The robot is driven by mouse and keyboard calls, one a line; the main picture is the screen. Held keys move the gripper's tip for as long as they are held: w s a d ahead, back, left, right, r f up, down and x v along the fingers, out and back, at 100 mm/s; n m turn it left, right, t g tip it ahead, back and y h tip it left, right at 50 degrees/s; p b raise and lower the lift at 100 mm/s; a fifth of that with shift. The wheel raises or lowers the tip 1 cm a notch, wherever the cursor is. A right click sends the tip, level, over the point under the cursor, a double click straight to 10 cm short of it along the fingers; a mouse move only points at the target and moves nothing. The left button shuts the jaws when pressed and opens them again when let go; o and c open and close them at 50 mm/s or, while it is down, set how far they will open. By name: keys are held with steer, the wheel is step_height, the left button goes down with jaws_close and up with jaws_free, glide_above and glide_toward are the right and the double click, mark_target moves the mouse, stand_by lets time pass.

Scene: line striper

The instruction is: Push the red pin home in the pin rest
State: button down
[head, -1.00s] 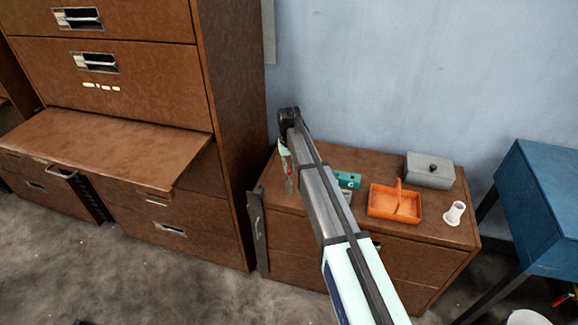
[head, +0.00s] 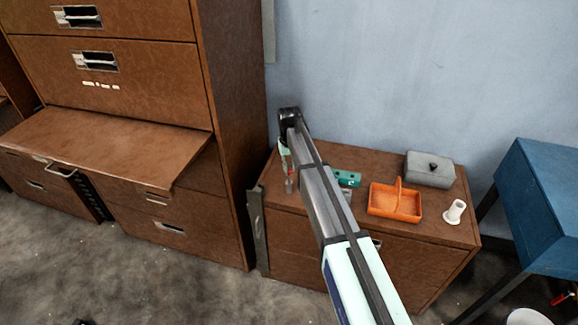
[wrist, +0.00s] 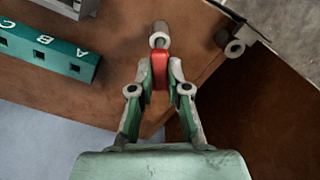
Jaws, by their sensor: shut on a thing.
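The red pin (wrist: 159,72) is between the fingertips of my gripper (wrist: 160,84) in the wrist view, which is shut on it. A grey cylindrical piece with a pale round end (wrist: 159,38) shows just beyond the red part; I cannot tell whether it belongs to the pin. A green block with square holes and the letters A, B and C (wrist: 45,52), possibly the pin rest, lies to the left, apart from the pin. In the head view this block (head: 347,179) is partly behind my arm, and my gripper (head: 289,184) is over the cabinet top's left end.
On the low brown cabinet (head: 413,239) stand an orange divided tray (head: 395,204), a grey lidded box (head: 430,169) and a white flanged piece (head: 455,212). A tall brown cabinet (head: 226,130) rises to the left. A blue table (head: 540,205) stands right.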

steer(key=shift+f+b, duration=0.75)
steer(key=shift+f, duration=1.35)
stand_by(0.4)
steer(key=c, duration=0.7)
jaws_free()
steer(key=shift+r, duration=0.1)
steer(key=shift+r+p, duration=1.65)
steer(key=shift+r, duration=1.8)
